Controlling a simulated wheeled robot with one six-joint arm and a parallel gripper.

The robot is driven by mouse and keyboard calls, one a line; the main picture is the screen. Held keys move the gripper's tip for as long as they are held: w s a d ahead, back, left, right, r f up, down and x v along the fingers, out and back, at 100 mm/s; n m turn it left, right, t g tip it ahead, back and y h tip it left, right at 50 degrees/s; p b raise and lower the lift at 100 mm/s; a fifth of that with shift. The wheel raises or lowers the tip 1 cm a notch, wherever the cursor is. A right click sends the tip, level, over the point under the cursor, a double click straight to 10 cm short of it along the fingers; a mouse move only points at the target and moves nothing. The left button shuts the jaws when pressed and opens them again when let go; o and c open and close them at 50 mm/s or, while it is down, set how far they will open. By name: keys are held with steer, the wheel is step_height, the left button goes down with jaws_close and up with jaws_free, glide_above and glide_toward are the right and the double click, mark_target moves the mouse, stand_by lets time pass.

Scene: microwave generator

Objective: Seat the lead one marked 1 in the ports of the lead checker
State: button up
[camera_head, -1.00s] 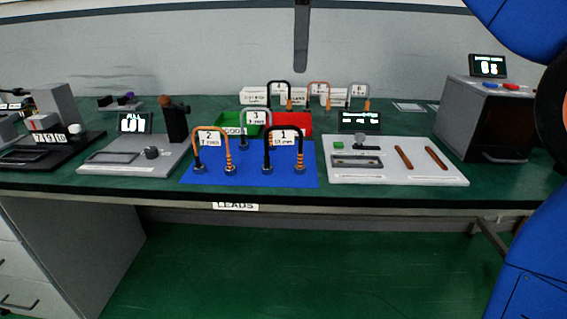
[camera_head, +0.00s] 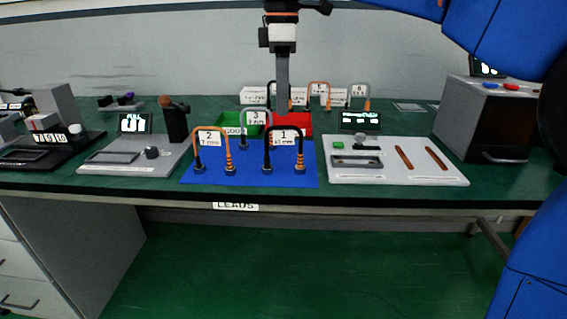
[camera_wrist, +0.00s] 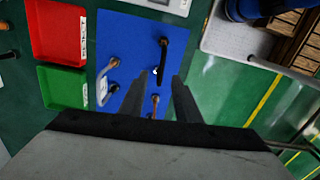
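Lead one (camera_head: 268,150) is a black arch with a card marked 1 and orange rings on its right leg. It stands upright on the blue mat (camera_head: 250,178). In the wrist view lead one (camera_wrist: 163,48) shows as a dark bar just beyond the fingertips. My gripper (camera_head: 282,108) points down above and behind lead one in the head view. In the wrist view my gripper (camera_wrist: 164,76) is open, its fingers apart with nothing held. The lead checker seems to be the pale board (camera_head: 400,175) with a green button; its ports are not clear to me.
Orange lead 2 (camera_head: 212,130) and grey lead 3 (camera_head: 243,125) stand close by on the mat. A red bin (camera_head: 305,122) and a green bin (camera_head: 228,120) lie behind. More leads stand at the back. A grey box (camera_head: 480,115) is at right.

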mark_target(284, 126)
steer(key=shift+s+d+f, duration=0.1)
steer(key=shift+f, duration=1.65)
steer(key=shift+s+d+f, duration=0.1)
steer(key=shift+f, duration=1.65)
steer(key=shift+w, duration=0.1)
jaws_close()
